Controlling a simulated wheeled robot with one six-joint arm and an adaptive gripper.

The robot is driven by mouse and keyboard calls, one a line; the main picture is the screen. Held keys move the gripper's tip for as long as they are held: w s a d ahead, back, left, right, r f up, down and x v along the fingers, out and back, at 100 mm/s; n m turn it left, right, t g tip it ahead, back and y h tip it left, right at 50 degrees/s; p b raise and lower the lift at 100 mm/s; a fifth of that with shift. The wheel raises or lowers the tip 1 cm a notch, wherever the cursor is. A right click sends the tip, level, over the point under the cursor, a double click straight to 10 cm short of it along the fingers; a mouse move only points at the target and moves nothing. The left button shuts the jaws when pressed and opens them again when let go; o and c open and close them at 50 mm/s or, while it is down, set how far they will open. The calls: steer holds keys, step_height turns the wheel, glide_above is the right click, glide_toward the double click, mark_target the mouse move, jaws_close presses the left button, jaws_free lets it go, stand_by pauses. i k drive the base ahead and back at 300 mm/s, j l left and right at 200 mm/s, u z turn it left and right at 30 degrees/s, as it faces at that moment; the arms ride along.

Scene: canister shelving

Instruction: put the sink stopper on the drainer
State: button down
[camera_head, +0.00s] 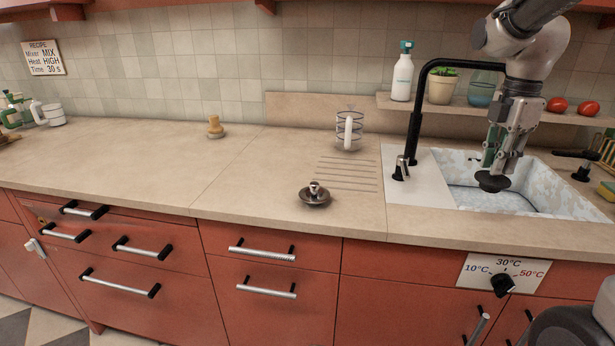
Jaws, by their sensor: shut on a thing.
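My gripper (497,168) points down over the sink (565,195) and is shut on a dark round sink stopper (493,182). The stopper hangs below the fingertips, its wide disc at the bottom. Its upper part is hidden by the fingers. The drainer (350,176) is a set of parallel grooves in the counter, left of the sink and the black tap. The grooves look bare. My gripper and the stopper are well to the right of it.
The tall black tap (414,115) stands between my gripper and the drainer. A metal strainer (314,195) sits at the drainer's front left. A wire-framed holder with a white item (348,132) stands behind it. A shelf (470,106) holds a bottle, plant and tomatoes.

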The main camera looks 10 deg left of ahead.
mark_target(328, 176)
steer(key=i+j, duration=0.25)
steer(key=j, duration=0.2)
steer(key=i+j+u, duration=0.15)
steer(key=j, duration=0.35)
steer(key=i+j, duration=0.35)
steer(key=j+u, duration=0.05)
steer(key=j, duration=0.05)
